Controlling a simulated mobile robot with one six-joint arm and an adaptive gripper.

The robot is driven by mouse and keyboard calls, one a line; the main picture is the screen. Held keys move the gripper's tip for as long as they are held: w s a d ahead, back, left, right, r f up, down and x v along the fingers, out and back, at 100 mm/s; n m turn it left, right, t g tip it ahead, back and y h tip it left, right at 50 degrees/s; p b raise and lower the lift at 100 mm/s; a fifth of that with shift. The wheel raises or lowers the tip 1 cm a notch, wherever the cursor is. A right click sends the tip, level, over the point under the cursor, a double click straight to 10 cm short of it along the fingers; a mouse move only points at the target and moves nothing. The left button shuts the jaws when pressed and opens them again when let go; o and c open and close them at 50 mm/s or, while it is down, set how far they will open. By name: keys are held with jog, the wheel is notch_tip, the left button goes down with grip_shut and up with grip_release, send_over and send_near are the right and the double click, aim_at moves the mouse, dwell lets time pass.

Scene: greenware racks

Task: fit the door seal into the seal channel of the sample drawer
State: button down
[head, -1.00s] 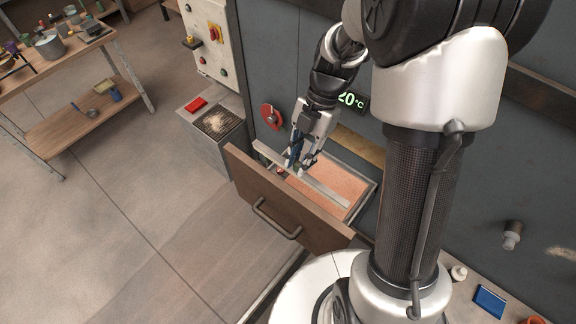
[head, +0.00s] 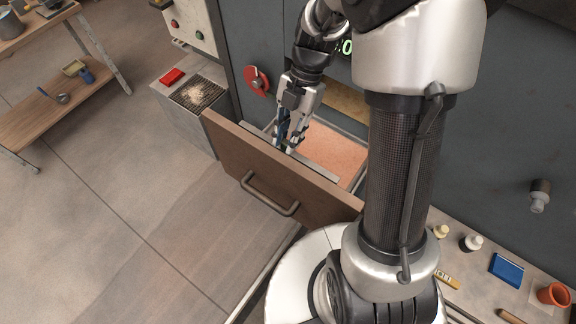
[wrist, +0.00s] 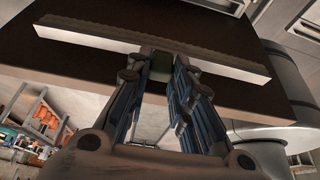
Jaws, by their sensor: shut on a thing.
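The sample drawer (head: 235,150) is pulled out in the head view, with a brown front, a bar handle and a pinkish floor. My gripper (head: 288,147) is over the drawer, just behind its front. In the wrist view my gripper (wrist: 160,68) is shut on the door seal (wrist: 225,66), a long pale grey strip held crosswise near its middle. The strip (head: 318,167) runs roughly along the drawer front in the head view. The brown panel (wrist: 130,17) lies close behind it in the wrist view. I cannot make out the seal channel or whether the strip touches it.
A dark grey cabinet wall (head: 490,110) with a red dial (head: 256,82) stands behind the drawer. A ledge at lower right holds bottles, a blue box (head: 507,270) and an orange pot (head: 554,294). A grated stand (head: 197,95) is left of the drawer. The floor in front is clear.

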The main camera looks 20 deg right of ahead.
notch_tip(320, 180, down, 10)
jog(key=b, duration=0.8)
jog(key=shift+w+b, duration=0.2)
jog(key=shift+b, duration=0.1)
notch_tip(320, 180, down, 6)
jog(key=b, duration=0.5)
jog(key=shift+r, duration=0.15)
jog(key=shift+f, duration=0.2)
jog(key=shift+f, duration=0.4)
jog(key=shift+f, duration=0.2)
dwell(0.4)
jog(key=shift+f, duration=0.35)
jog(key=shift+f, duration=0.9)
dwell(2.0)
